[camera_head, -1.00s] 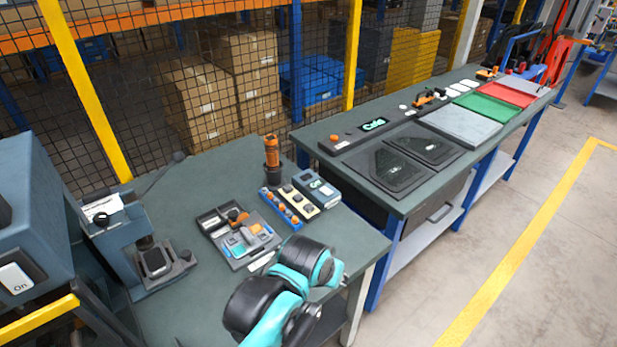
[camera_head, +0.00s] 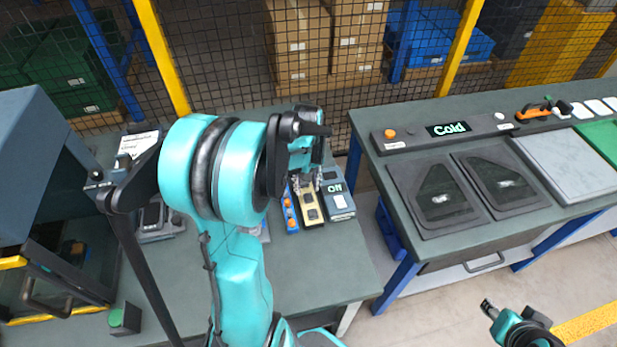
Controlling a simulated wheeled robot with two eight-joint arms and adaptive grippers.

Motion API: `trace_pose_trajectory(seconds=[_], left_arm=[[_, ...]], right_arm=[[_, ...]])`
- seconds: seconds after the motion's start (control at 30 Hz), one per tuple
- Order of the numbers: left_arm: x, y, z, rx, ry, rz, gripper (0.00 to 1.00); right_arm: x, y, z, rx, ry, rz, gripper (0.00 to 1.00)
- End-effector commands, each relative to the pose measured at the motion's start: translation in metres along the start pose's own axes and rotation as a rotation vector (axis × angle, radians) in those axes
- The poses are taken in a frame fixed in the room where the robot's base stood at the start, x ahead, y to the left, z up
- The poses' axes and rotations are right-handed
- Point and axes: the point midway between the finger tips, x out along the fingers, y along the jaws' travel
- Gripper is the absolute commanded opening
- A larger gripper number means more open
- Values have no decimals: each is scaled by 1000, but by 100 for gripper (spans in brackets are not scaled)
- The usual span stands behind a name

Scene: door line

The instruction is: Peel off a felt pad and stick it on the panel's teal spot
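My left gripper (camera_head: 308,181) points down over the far end of a cream strip (camera_head: 318,220) with dark square pads (camera_head: 313,214), which look like the felt pads. Its fingers look apart, with nothing visible between them; whether they touch a pad is unclear. Two dark panels lie on the right bench: a left one (camera_head: 425,212) and a right one (camera_head: 492,196). Each bears a small pale greenish mark; I cannot tell which is the teal spot. My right gripper (camera_head: 487,306) hangs low in front of the right bench, small, its fingers not clear.
A display reading "Cold" (camera_head: 449,129) stands behind the panels. A gap separates the benches. My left arm hides much of the left bench.

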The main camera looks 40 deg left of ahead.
Motion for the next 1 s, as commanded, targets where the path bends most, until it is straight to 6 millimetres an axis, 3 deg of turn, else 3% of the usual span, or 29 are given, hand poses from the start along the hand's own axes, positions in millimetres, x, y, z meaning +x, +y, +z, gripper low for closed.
trace_pose_trajectory(seconds=[0.1, 0.23, 0.63, 0.77, 0.9, 0.93, 1.0], left_arm=[[21, 0, 0, 1, 1, 0, 36], [35, 1, 0, 2, 1, 1, 36], [41, 1, 0, 2, 1, 1, 36], [41, 1, 0, 2, 1, 1, 2], [41, 1, 0, 2, 1, 1, 0], [41, 1, 0, 2, 1, 1, 16], [41, 1, 0, 2, 1, 1, 0]], right_arm=[[7, 0, 5, 0, 0, 0, 40], [11, 0, 7, 0, 0, 0, 40], [12, 0, 8, 0, 0, 0, 40], [12, 0, 8, 0, 0, 0, 40], [12, 0, 8, 0, 0, 0, 40], [12, 0, 8, 0, 0, 0, 40], [12, 0, 8, 0, 0, 0, 40]])
